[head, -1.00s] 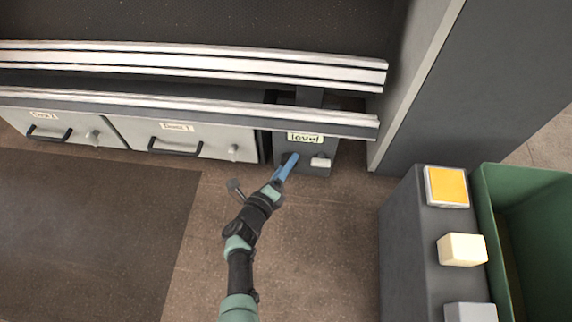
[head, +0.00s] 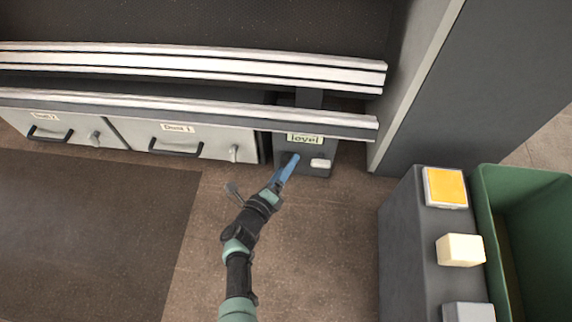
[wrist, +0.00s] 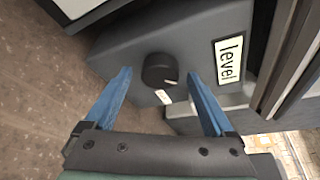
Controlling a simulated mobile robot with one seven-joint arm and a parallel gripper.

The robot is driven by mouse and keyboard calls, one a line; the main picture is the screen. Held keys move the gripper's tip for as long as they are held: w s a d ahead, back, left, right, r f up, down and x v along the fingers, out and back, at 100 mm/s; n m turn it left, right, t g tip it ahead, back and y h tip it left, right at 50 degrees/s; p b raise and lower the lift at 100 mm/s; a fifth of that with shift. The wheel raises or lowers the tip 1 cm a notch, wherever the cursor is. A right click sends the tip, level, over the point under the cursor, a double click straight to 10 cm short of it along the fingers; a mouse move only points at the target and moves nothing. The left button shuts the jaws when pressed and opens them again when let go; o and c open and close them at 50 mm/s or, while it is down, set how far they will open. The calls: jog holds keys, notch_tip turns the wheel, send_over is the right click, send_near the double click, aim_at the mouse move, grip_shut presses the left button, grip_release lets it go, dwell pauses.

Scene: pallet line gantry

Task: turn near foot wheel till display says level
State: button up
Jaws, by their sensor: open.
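The foot wheel, a round black knob (wrist: 160,71) with a pale mark, sits on the grey foot box (wrist: 125,45) in the wrist view. My gripper (wrist: 165,85) is open, one blue finger on each side of the knob and apart from it. In the head view my gripper (head: 290,160) is in front of the foot box (head: 318,170) and hides the knob. The display (wrist: 229,60) reads "level", and it also reads "level" in the head view (head: 305,139).
Two grey drawers (head: 205,138) with black handles lie left of the foot box. Metal rails (head: 200,62) run above it. A grey pedestal (head: 405,240) with a yellow button (head: 446,187) and a green bin (head: 530,190) stand at right. The floor (head: 320,240) between is clear.

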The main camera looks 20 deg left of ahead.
jog(key=d+p+v, duration=0.1)
jog(key=p+v, duration=0.5)
jog(key=v, duration=0.6)
jog(key=shift+a, duration=0.4)
jog(key=shift+s, duration=0.1)
